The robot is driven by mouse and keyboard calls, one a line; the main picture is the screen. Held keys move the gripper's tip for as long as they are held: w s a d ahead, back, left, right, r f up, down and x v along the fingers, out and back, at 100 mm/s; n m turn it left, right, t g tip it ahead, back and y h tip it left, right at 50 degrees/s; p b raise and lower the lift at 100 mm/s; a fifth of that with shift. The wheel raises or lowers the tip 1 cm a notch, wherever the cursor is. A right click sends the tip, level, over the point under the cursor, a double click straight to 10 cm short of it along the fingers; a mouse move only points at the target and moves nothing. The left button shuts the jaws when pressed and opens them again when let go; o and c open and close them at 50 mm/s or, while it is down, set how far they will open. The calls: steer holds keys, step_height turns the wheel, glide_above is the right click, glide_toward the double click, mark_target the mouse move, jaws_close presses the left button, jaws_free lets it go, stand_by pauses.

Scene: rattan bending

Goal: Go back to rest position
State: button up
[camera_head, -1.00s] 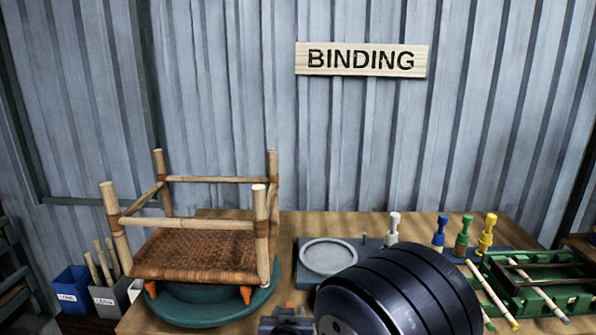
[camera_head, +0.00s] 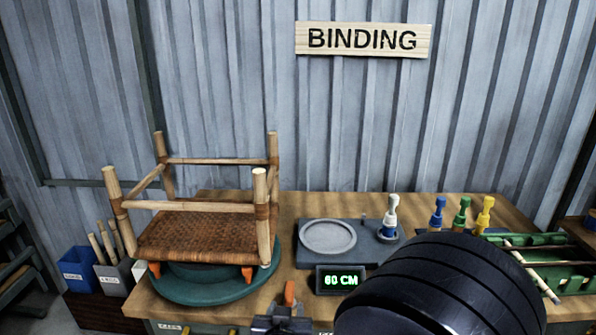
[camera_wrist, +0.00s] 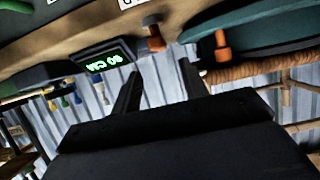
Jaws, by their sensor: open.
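My gripper (camera_wrist: 160,82) shows in the wrist view with its two dark fingers apart and nothing between them. That view is upside down, with the bench edge and display beyond the fingers. In the head view a large black rounded link of my arm fills the lower right and hides part of the bench. A rattan chair frame (camera_head: 195,238) with a woven seat stands on a green round turntable (camera_head: 185,290) at the left of the bench. My gripper is apart from it.
Bins with sticks (camera_head: 112,272) stand at the left. A "BINDING" sign (camera_head: 363,39) hangs behind.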

mark_target(291, 292)
steer(key=b+x, duration=0.1)
steer(key=x, duration=0.7)
steer(key=shift+w+d+f, duration=0.1)
steer(key=shift+w+f, duration=0.05)
steer(key=shift+f, duration=0.05)
steer(key=shift+f+y+b, duration=0.1)
steer(key=shift+y+b, duration=0.2)
steer(key=shift+b, duration=0.6)
steer(key=shift+n+b, duration=0.4)
steer(key=shift+n+y+b, duration=0.3)
steer(key=shift+y+b, duration=0.4)
steer(key=shift+b, duration=0.2)
steer(key=y+b, duration=0.1)
steer(key=b, duration=0.1)
steer(key=shift+n+b, duration=0.3)
steer(key=shift+n, duration=0.1)
steer(key=n+y+b, duration=0.1)
steer(key=b, duration=0.4)
steer(key=n+y+b, duration=0.1)
steer(key=b, duration=0.5)
steer(key=shift+d+n+g+y, duration=0.25)
steer(key=shift+n+g+y, duration=0.05)
steer(key=shift+g, duration=0.1)
steer(key=shift+r+b, duration=0.2)
steer(key=shift+b, duration=0.35)
steer(key=shift+r, duration=0.1)
